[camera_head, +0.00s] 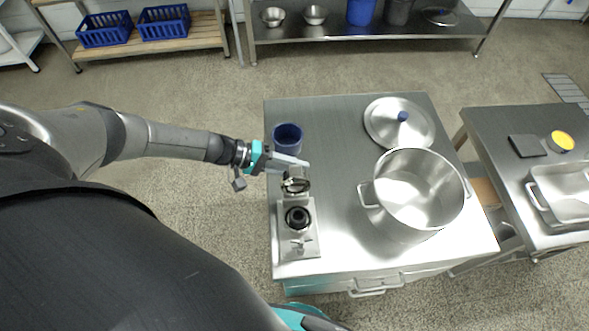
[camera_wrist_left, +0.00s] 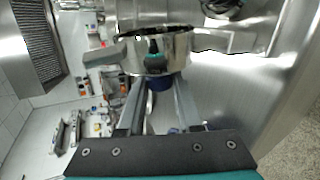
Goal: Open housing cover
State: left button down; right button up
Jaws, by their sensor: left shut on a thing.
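The colloid mill (camera_head: 312,243) stands at the left side of the steel table, with its round dark opening (camera_head: 298,218) uncovered. The housing cover (camera_head: 296,187) is tilted up behind the opening, its dark ringed inside partly showing. In the left wrist view the cover (camera_wrist_left: 160,52) is a shiny steel cylinder just beyond the fingertips. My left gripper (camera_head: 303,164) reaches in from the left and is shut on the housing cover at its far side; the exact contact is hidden. My right gripper is not in view.
A blue cup (camera_head: 287,138) stands close behind my left gripper. A large steel pot (camera_head: 412,195) stands right of the mill, with a blue-knobbed lid (camera_head: 385,125) behind it. Bare tabletop (camera_head: 338,160) lies between mill and pot. A side table (camera_head: 500,165) stands at the right.

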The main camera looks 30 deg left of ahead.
pick_arm(q)
jog(key=shift+s+d+f, duration=0.1)
jog(key=shift+f, duration=0.05)
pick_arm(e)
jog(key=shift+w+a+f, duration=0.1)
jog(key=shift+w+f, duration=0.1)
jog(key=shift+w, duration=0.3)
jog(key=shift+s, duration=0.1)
pick_arm(q)
jog(key=c, duration=0.9)
grip_release()
jog(key=o, duration=0.3)
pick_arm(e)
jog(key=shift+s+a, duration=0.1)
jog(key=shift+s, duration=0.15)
pick_arm(q)
jog(key=shift+a, duration=0.2)
jog(key=v, duration=1.5)
jog(key=shift+p, duration=0.3)
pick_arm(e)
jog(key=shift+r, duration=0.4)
